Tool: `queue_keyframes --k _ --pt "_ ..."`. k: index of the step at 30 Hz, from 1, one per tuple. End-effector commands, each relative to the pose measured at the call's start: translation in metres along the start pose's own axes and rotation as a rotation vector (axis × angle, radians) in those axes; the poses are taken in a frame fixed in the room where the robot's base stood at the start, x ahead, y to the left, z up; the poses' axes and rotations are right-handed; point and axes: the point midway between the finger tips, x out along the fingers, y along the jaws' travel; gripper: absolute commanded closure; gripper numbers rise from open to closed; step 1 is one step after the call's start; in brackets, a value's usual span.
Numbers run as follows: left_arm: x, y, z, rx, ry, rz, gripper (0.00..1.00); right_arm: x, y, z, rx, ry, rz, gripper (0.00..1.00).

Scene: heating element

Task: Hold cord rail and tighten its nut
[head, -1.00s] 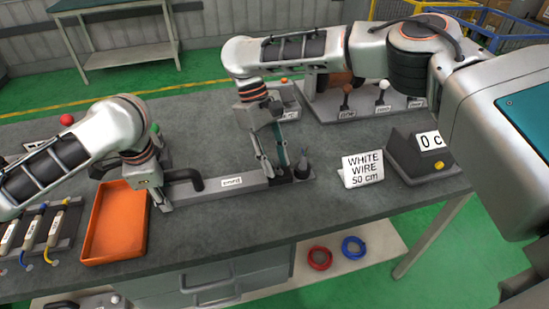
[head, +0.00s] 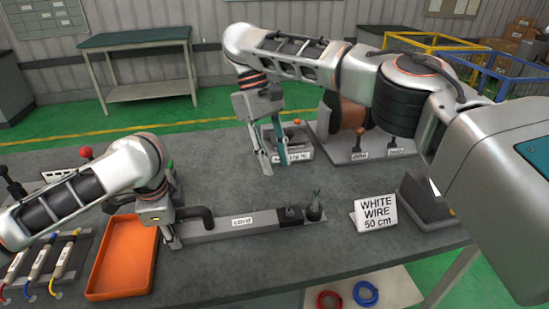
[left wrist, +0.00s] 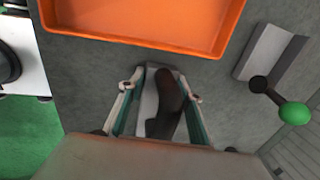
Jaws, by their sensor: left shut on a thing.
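The cord rail (head: 245,228), a long grey bar with a white label, lies along the bench. A black bent handle (head: 200,215) is near its left end; a dark block (head: 290,214) and a dark upright piece with thin prongs (head: 314,211) are at its right end. My left gripper (head: 171,238) is shut on the rail's left end; in the left wrist view its fingers (left wrist: 161,92) flank the grey end and dark handle. My right gripper (head: 271,155) hangs above the bench behind the rail, fingers apart, seemingly empty. I cannot make out the nut.
An orange tray (head: 122,258) is left of the rail, close to my left gripper. A "WHITE WIRE 50 cm" sign (head: 375,213) stands to the right. A labelled small tray (head: 297,155) and a lever board (head: 365,150) are behind. Bench between is clear.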

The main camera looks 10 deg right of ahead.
Motion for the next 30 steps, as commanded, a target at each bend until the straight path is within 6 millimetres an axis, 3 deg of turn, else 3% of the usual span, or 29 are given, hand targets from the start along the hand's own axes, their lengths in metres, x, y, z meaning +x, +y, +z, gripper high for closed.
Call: queue_keyframes --k 12,13,15,26,30 --pt "0.004 0.003 0.000 -0.001 -0.002 0.008 1.00 0.000 0.000 -0.001 0.001 0.000 -0.001 0.71" --pt "0.004 0.003 0.000 -0.001 -0.002 0.008 0.61 0.000 0.000 -0.001 0.001 0.000 -0.001 0.71" --pt "0.004 0.003 0.000 -0.001 -0.002 0.007 0.46 0.000 0.000 -0.001 0.001 0.000 -0.001 0.71" --pt "0.001 0.001 0.000 -0.001 -0.001 0.002 0.46 -0.001 0.000 0.000 0.000 0.000 -0.001 0.71" --pt "-0.009 -0.001 0.000 0.001 -0.001 -0.002 0.46 -0.001 0.000 0.000 0.000 0.000 -0.001 0.71"
